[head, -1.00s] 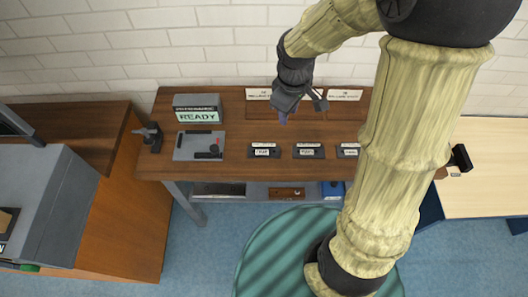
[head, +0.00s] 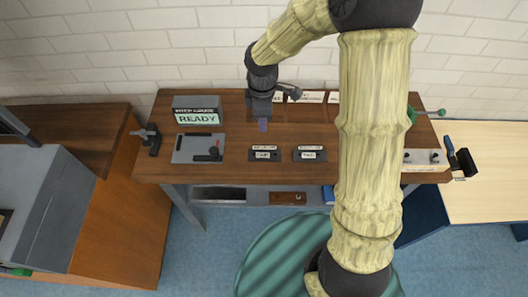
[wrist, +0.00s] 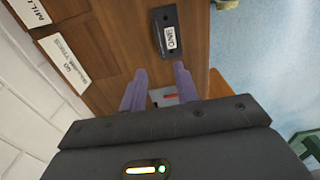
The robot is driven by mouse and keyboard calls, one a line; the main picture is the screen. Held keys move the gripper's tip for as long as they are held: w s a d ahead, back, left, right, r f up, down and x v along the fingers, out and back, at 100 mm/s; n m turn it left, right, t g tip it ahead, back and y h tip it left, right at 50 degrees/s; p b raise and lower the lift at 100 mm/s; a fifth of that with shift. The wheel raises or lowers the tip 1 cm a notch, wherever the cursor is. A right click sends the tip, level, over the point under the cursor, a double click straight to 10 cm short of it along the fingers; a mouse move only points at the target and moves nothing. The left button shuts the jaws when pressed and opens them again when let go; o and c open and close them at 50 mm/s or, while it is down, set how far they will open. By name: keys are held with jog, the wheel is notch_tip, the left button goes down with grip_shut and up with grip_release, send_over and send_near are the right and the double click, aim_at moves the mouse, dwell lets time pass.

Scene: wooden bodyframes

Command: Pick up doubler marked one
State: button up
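The doubler marked one is a small dark block with a white label (wrist: 168,32), lying on the wooden bench top in the wrist view. In the head view it appears to be the left one of two visible dark blocks (head: 265,154), though its label is too small to read surely. My gripper (head: 263,125) hangs over the bench behind that block. In the wrist view its two purple fingers (wrist: 160,88) are apart with nothing between them; the block lies beyond the fingertips.
Another dark labelled block (head: 309,154) lies to the right. A grey plate with dark and red parts (head: 185,153) and a READY display box (head: 197,108) are on the left. White cards stand at the back. A fixture with green handles (head: 425,114) is at the right.

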send_over(265, 153)
jog(key=w, duration=0.2)
jog(key=f, duration=0.8)
jog(key=shift+s+a, duration=0.2)
notch_tip(265, 153, down, 5)
jog(key=shift+d+f, duration=0.1)
jog(key=shift+d, duration=0.05)
jog(key=shift+c, duration=0.2)
grip_shut()
